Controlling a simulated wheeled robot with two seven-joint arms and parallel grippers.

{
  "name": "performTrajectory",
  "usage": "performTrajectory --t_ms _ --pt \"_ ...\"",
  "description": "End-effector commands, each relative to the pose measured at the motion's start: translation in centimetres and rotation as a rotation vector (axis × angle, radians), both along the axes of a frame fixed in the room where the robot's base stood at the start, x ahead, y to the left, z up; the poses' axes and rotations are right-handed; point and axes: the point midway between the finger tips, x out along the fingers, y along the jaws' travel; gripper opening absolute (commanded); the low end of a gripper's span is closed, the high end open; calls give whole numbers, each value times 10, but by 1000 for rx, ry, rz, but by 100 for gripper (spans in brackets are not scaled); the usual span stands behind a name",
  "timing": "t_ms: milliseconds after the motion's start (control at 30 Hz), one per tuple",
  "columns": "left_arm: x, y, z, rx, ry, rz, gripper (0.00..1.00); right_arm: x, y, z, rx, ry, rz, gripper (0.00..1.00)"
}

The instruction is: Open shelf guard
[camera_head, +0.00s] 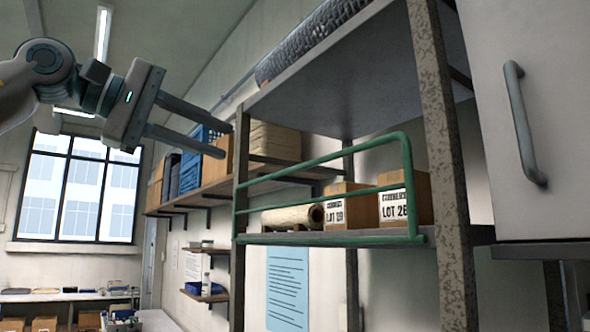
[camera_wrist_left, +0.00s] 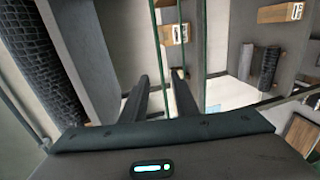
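The shelf guard (camera_head: 411,205) is a green tube frame with several bars across the front of a shelf in the head view. It stands upright in front of the boxes. In the wrist view its green bars (camera_wrist_left: 158,45) run up and down beyond my fingers. My left gripper (camera_head: 228,140) is open and empty, up and to the left of the guard near the left shelf post; its two fingers are apart. It also shows open in the wrist view (camera_wrist_left: 160,76). I see no contact between the fingers and the guard. My right gripper is out of view.
Cardboard boxes (camera_head: 398,200) and a beige roll (camera_head: 292,217) lie on the shelf behind the guard. A speckled post (camera_head: 441,150) and a white cabinet door with a grey handle (camera_head: 524,125) are at right. A wall shelf with blue crates (camera_head: 195,160) stands behind the gripper.

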Motion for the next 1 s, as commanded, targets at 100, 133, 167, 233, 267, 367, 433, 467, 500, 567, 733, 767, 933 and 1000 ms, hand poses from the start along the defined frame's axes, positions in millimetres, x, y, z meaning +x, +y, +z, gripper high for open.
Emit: performTrajectory --t_ms 100,133,167,233,267,367,433,467,500,567,733,767,933,1000 --pt "5 -8 -1 2 1 -1 27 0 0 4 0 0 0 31" --pt "7 -10 -1 2 1 -1 27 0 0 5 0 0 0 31" --pt "9 -13 -2 2 1 -1 27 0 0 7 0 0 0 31" --pt "14 -19 -3 1 2 -1 27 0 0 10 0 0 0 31" --pt "16 -23 -4 2 3 -1 27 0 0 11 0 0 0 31" --pt "26 -36 -6 3 3 -1 27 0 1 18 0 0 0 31" --pt "33 -46 -9 3 3 -2 27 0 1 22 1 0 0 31" --pt "36 -50 -10 2 3 -1 27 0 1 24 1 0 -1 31" --pt "40 -56 -11 2 3 -1 27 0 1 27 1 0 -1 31" --pt "47 -65 -13 3 3 -1 27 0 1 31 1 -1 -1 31" --pt "64 -90 -19 2 3 -1 27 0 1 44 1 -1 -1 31" --pt "67 -94 -20 3 3 -2 27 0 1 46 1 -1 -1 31" --pt "83 -115 -26 2 2 -1 27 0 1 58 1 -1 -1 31" --pt "88 -122 -27 1 1 -1 27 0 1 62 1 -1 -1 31"
